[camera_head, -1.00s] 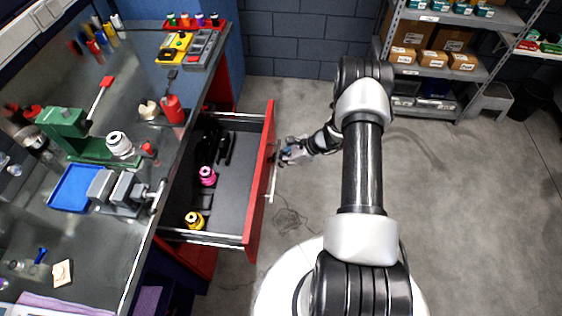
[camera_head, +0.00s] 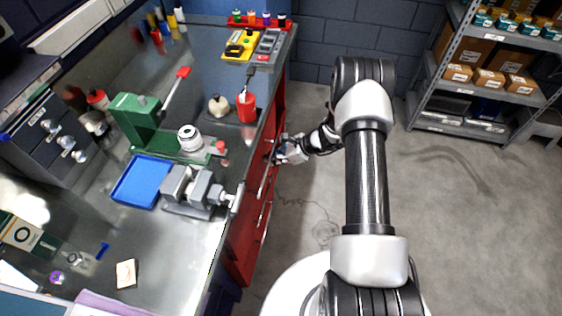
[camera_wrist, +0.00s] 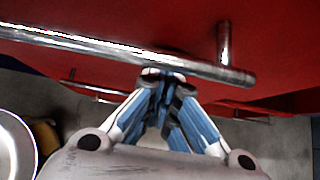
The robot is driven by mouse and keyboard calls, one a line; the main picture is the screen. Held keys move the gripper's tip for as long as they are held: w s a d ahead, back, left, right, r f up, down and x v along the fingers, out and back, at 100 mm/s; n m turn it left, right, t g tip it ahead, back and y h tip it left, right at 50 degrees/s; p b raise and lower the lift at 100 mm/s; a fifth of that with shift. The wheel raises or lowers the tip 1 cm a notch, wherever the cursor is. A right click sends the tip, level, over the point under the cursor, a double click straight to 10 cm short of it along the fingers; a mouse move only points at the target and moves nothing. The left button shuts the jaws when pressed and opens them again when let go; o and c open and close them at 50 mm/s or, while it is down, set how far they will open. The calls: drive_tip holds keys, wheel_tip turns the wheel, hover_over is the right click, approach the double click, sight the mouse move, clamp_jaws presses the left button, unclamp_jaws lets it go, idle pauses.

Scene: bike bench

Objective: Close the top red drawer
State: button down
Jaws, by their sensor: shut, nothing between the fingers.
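The top red drawer (camera_wrist: 270,35) now sits in line with the red cabinet front, under the bench top; its inside is hidden. Its metal bar handle (camera_wrist: 130,50) crosses the wrist view, and the handle's end shows on the right. My gripper (camera_head: 284,150) is at the drawer front, near the far part of the handle. In the wrist view its blue-and-white fingers (camera_wrist: 164,78) are together and empty, with the tips at the handle; whether they touch it I cannot tell.
The bench (camera_head: 205,258) carries a vise (camera_head: 190,188), a blue tray (camera_head: 142,182), a green machine (camera_head: 133,118) and a red can (camera_head: 246,107) near its edge. Lower red drawers (camera_head: 245,245) look shut. Grey floor (camera_head: 440,230) is open on the right.

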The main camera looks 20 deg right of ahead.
drive_tip(key=shift+w+a, duration=0.65)
drive_tip(key=shift+a, duration=0.3)
drive_tip(key=shift+r, duration=0.1)
drive_tip(key=s+d+f+p+v, duration=0.1)
drive_tip(key=f+p+v, duration=0.1)
drive_tip(key=v, duration=1.1)
drive_tip(key=shift+d, duration=0.35)
